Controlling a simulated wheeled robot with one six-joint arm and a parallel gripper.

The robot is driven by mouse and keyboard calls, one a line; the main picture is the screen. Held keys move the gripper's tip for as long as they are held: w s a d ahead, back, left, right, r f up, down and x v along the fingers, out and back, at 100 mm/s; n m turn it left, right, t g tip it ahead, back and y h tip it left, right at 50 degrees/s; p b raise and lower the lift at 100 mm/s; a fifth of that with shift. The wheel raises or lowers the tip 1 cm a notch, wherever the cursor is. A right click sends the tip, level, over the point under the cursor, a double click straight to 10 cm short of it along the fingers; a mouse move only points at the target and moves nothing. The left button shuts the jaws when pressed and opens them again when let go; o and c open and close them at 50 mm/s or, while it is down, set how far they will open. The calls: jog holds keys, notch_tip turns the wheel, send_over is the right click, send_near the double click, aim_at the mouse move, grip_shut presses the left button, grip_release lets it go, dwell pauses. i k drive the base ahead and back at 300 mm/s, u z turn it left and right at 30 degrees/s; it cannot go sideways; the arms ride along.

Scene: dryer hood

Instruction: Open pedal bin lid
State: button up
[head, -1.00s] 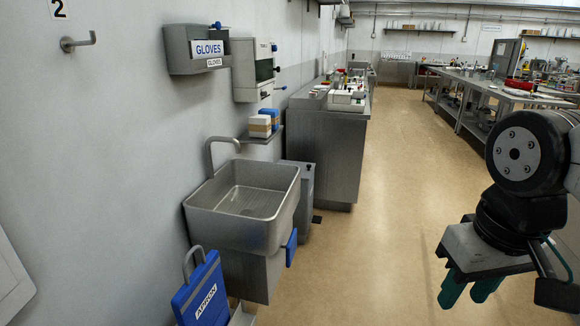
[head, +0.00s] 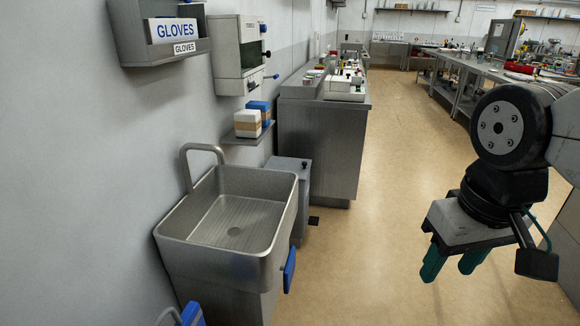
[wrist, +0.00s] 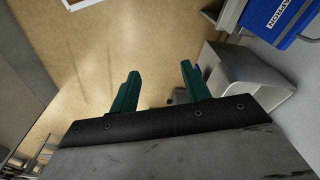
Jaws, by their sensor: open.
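The pedal bin (head: 303,205) is a narrow grey metal box in the head view, standing on the floor just beyond the sink and partly hidden by it. Its flat lid (head: 287,163) looks shut. A small black pedal (head: 314,220) shows at floor level on its right side. My gripper (head: 451,270) hangs at the right of the head view, well apart from the bin, with its green fingers pointing down. In the wrist view my gripper (wrist: 160,72) is open and empty above bare floor.
A steel sink (head: 225,222) with a blue knee plate (head: 289,270) stands in front of the bin. A steel counter (head: 322,150) is behind it. A shelf with small boxes (head: 250,123) hangs above. The tan floor (head: 385,200) between bin and gripper is clear.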

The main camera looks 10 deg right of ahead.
aim_at(301, 167)
jog(key=z, duration=0.3)
jog(key=i, duration=0.65)
jog(key=z, duration=0.7)
jog(key=i, duration=2)
jog(key=u, duration=0.5)
jog(key=i, duration=1.25)
jog(key=u, duration=0.55)
